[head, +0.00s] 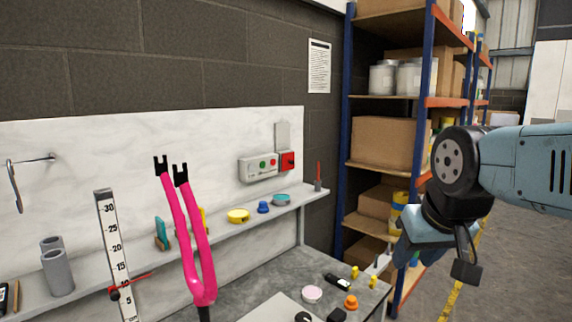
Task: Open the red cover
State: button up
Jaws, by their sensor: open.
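A small red cover (288,160) sits at the right end of a pale control box (259,167) on the white back panel. The box has green and red buttons on its front. A grey plate (282,136) stands upright just above the cover. At this size I cannot tell exactly how the cover's flap sits. My gripper (408,258) hangs at the right, in front of the shelving, pointing down. It is open, well to the right of the red cover and lower in the picture, touching neither cover nor box. Its fingertips are hard to make out.
A pink fork frame (187,235) and an upright ruler (117,258) stand at the left front. A narrow ledge (222,231) below the box holds tape, small pots and tools. The grey bench (270,280) carries small items. Tall shelving (347,130) with cartons stands at the right.

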aim_at(288, 159)
jog(key=z, duration=0.05)
jog(key=i, duration=1.3)
